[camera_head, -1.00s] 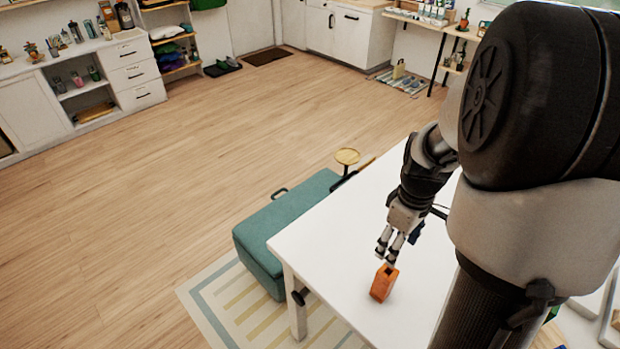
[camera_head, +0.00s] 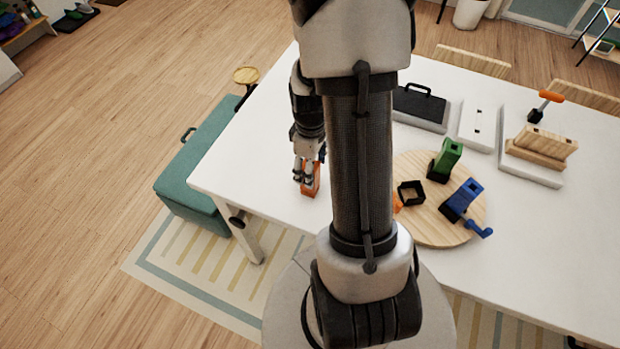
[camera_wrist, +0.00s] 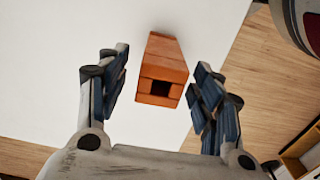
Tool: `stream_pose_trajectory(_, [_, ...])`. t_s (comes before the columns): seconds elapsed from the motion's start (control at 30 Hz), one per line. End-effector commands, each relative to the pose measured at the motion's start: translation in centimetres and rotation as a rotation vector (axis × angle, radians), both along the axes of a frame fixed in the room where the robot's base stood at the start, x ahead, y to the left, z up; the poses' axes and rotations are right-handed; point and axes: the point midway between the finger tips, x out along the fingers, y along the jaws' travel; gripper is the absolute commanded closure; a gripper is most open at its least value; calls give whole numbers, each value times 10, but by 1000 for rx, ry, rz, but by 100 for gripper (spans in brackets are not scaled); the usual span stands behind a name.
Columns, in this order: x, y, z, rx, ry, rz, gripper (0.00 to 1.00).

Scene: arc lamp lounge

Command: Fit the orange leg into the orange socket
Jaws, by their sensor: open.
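The orange leg (camera_head: 312,182) is a block standing on the white table near its left edge. In the wrist view the orange leg (camera_wrist: 165,55) shows a dark square opening in its near end. My gripper (camera_head: 303,180) is at the leg. In the wrist view my gripper (camera_wrist: 161,68) is open, with one finger on each side of the leg and a gap on both sides. An empty black square socket (camera_head: 411,192) is on the round wooden board, with a bit of orange (camera_head: 397,204) beside it. My arm partly hides that area.
A teal bench (camera_head: 205,160) borders the table's left.

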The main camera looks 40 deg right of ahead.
Motion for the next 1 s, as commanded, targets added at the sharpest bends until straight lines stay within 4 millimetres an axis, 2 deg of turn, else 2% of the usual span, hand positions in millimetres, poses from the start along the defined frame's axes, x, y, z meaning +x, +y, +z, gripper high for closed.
stream_pose_trajectory(0.2, [-1,2,-34,3,4,0,40])
stream_pose_trajectory(0.3, [0,1,-46,2,3,0,40])
stream_pose_trajectory(0.6, [0,1,-50,0,0,0,40])
stream_pose_trajectory(1.0, [0,1,-49,1,0,0,66])
